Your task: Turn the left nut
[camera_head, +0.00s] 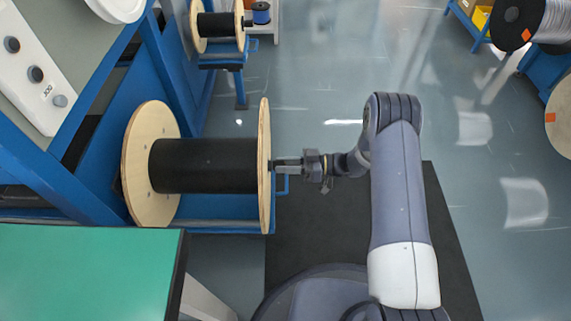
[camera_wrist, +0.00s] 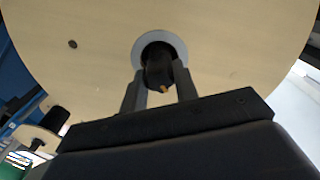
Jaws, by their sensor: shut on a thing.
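The nut (camera_wrist: 158,68) is a dark, round part at the centre of the wooden spool flange, with a small brass-coloured tip on it. A pale grey ring surrounds it in the wrist view. My gripper (camera_wrist: 158,84) is shut on the nut, one finger on each side. In the head view my gripper (camera_head: 278,165) reaches left to the middle of the spool's right flange (camera_head: 264,165). The fingers hide part of the nut there. The large spool (camera_head: 205,166) carries black cable and lies with its axis level.
A green-topped table (camera_head: 85,270) stands at the lower left. A blue machine frame (camera_head: 95,165) holds the spool, with a control panel (camera_head: 35,75) above. Another black spool (camera_head: 218,25) is behind. A dark mat (camera_head: 330,235) and open floor lie to the right.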

